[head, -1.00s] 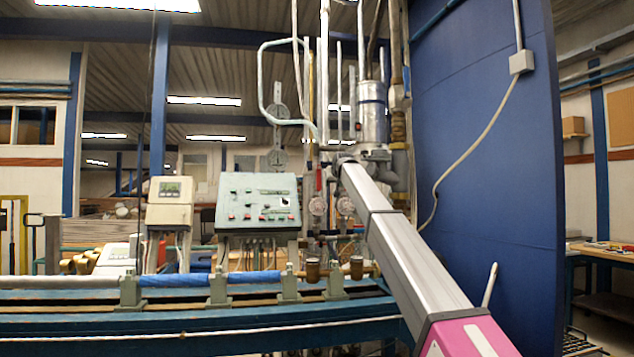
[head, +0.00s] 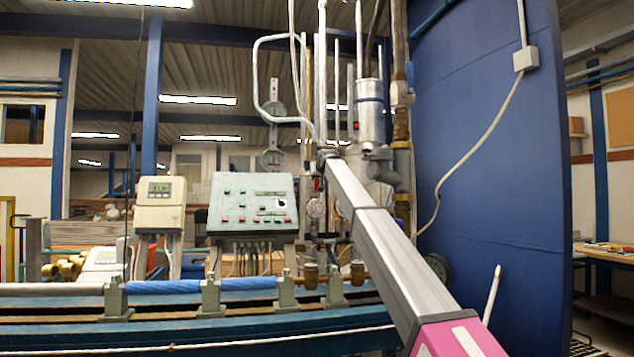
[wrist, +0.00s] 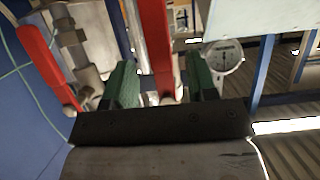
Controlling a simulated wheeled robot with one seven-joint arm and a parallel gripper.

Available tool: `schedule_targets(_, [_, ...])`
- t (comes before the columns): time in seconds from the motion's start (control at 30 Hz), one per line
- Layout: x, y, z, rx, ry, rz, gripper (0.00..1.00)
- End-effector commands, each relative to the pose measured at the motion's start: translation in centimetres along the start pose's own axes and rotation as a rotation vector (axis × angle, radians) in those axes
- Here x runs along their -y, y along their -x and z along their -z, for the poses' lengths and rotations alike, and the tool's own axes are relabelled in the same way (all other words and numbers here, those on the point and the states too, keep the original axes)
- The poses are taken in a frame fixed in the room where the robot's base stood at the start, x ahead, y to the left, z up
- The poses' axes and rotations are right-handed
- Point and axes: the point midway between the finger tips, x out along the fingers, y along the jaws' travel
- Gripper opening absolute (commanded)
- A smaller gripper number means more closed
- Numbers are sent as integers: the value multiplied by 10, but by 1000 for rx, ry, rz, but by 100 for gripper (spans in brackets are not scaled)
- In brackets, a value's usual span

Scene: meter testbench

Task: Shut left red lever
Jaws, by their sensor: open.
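Two red levers show in the wrist view, which looks upside down compared with the head view. One red lever (wrist: 155,40) hangs in the middle, between my gripper's green fingers; the other red lever (wrist: 42,60) is at the picture's left, outside them. The middle one is on the instrument panel's side, so it appears to be the left lever. My gripper (wrist: 160,70) is open around it, with a visible gap to each finger. In the head view my arm hides most of the lever area and the fingers cannot be made out.
Grey valve fittings (wrist: 85,50) and a round gauge (wrist: 222,56) sit close to the fingers. In the head view a control panel (head: 252,190) stands left of the pipes, a blue wall (head: 490,150) right of them, and a blue bench (head: 200,335) below.

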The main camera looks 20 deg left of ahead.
Motion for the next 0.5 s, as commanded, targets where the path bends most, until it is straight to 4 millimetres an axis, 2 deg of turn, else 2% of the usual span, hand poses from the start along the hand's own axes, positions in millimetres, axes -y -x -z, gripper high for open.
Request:
schedule_targets(0.03, [0,-13,1,1,0,0,52])
schedule_targets(0.2, [0,-33,1,-1,0,0,52])
schedule_targets(0.5, [0,-38,0,-1,0,0,52])
